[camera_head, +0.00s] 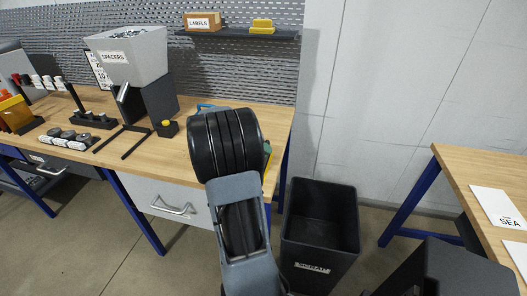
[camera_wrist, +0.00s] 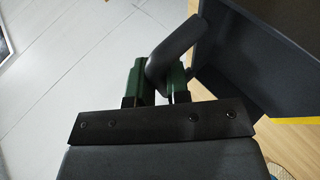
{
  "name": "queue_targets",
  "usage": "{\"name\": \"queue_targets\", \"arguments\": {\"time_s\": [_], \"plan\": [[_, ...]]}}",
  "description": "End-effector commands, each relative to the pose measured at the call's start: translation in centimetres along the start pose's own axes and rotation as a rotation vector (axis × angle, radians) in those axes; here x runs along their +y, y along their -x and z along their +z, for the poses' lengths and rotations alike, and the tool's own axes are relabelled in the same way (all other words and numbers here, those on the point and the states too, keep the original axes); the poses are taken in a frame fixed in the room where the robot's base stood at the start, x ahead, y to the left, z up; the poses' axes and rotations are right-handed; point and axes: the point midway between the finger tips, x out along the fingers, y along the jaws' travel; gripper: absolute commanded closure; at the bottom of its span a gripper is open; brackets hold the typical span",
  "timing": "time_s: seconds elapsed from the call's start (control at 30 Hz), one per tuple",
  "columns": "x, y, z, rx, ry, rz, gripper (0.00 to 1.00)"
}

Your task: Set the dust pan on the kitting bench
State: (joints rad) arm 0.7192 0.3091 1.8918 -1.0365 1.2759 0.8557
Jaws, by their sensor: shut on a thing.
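My gripper (camera_wrist: 158,80) has green fingers, shut on a dark grey looped handle in the wrist view. The handle appears to belong to the dust pan (camera_wrist: 262,62), a dark grey panel with a yellow edge at the right of that view. In the head view my black, rounded wrist hides most of the gripper and the pan. Only a small green and yellow bit shows at its right side. The kitting bench (camera_head: 80,176) is the wooden-topped bench at left, and my wrist is in front of its right end. I cannot tell whether the pan touches the top.
A blue item (camera_head: 207,107) lies partly hidden behind my wrist. A dark bin (camera_head: 320,225) stands right of the bench. Another table (camera_head: 480,165) is at right.

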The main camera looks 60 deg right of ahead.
Motion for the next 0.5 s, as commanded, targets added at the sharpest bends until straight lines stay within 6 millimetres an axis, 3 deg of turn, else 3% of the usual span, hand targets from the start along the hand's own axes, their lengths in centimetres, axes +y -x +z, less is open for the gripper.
{"name": "queue_targets", "arguments": {"time_s": [0.13,0.17,0.5], "plan": [[-0.27,-0.19,0.07,0.0,-0.001,0.0,1.0],[-0.24,-0.17,0.06,0.001,-0.001,0.0,0.83],[-0.19,-0.13,0.05,0.0,0.0,0.0,0.54]]}}
